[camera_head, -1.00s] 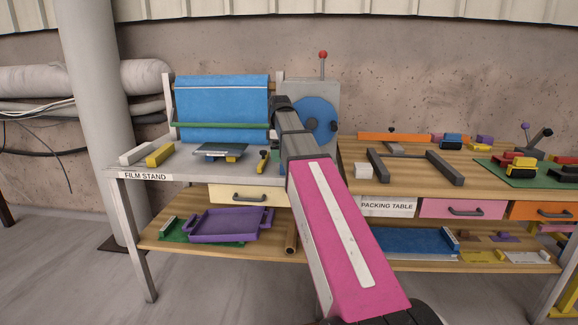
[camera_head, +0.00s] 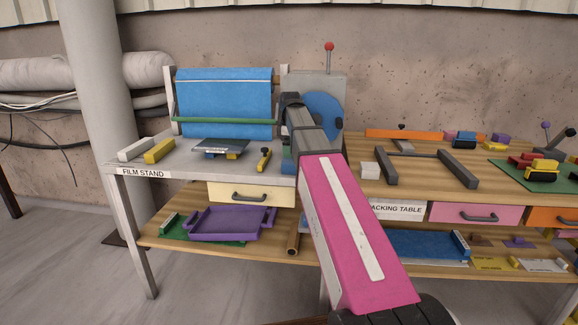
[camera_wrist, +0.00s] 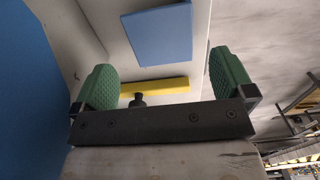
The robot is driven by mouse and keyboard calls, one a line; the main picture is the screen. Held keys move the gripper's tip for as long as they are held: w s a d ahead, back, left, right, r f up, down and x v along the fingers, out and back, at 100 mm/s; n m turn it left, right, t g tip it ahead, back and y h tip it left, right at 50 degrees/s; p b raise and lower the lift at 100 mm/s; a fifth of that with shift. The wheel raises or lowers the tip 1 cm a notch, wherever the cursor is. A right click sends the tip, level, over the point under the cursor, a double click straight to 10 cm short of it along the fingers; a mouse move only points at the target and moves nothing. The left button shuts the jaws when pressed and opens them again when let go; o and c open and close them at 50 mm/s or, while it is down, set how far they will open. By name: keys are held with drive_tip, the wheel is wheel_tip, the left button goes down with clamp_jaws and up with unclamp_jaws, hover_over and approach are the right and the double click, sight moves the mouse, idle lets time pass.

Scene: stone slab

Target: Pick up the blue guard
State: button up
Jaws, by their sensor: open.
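A flat blue piece, which looks like the blue guard (camera_wrist: 160,35), lies on the pale stand top in the wrist view. In the head view, a blue patch beside my arm (camera_head: 288,162) seems to be the same piece, mostly hidden. My gripper (camera_wrist: 162,68) is open, with its two green fingers apart and nothing between them. The blue piece shows beyond the fingertips, apart from them. A yellow bar with a black knob (camera_wrist: 155,87) lies between it and the gripper's body in the picture. In the head view my arm hides the gripper.
The film stand (camera_head: 190,172) holds a blue sheet (camera_head: 222,100) at its back. A grey machine with a blue disc (camera_head: 328,108) stands behind my arm. A yellow block (camera_head: 159,151) and dark plate (camera_head: 220,146) lie leftward. The packing table (camera_head: 395,187) is at the right.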

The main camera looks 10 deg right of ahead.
sight(289, 160)
drive_tip(key=shift+a+f, duration=0.2)
drive_tip(key=shift+f, duration=2.5)
drive_tip(key=c, duration=0.9)
